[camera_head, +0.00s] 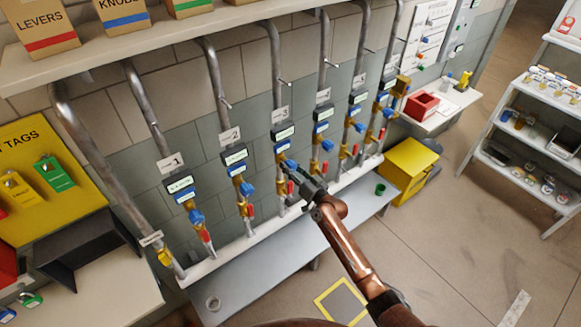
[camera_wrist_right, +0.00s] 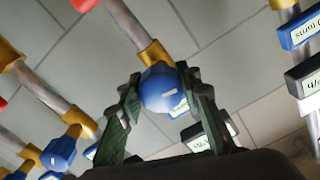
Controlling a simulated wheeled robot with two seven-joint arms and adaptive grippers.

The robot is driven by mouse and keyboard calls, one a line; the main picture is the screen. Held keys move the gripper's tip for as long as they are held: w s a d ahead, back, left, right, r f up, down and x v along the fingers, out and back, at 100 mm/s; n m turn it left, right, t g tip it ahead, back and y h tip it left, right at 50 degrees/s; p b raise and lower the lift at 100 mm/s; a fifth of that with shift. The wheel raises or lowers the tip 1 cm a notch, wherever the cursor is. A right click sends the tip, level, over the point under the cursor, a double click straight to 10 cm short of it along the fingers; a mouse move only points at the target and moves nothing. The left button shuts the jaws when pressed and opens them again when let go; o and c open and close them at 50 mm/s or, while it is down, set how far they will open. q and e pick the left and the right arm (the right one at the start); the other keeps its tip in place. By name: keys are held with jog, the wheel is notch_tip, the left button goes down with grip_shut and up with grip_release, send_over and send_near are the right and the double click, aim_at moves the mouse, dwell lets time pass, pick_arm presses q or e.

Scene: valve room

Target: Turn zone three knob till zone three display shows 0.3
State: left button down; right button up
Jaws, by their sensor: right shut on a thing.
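The zone three pipe carries a "3" label (camera_head: 281,115) and a dark display box (camera_head: 283,133) with a pale screen, too small to read. Below it a blue knob (camera_head: 288,164) sits on the pipe's brass fitting. My right gripper (camera_head: 293,172) comes in from the lower right and is shut on this knob. In the right wrist view the round blue knob (camera_wrist_right: 163,90) sits between the two dark green-padded fingers, below a brass collar (camera_wrist_right: 154,53). My left gripper is not in view.
Similar pipes with blue knobs and red levers stand on both sides, such as zone two's knob (camera_head: 247,189). A grey bench (camera_head: 260,270) runs below. A yellow bin (camera_head: 408,166) stands to the right, with open floor beyond. A shelf with boxes (camera_head: 124,14) hangs above.

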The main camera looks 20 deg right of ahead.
jog(key=o, duration=1.2)
jog(key=shift+c, duration=0.2)
jog(key=v, duration=1.2)
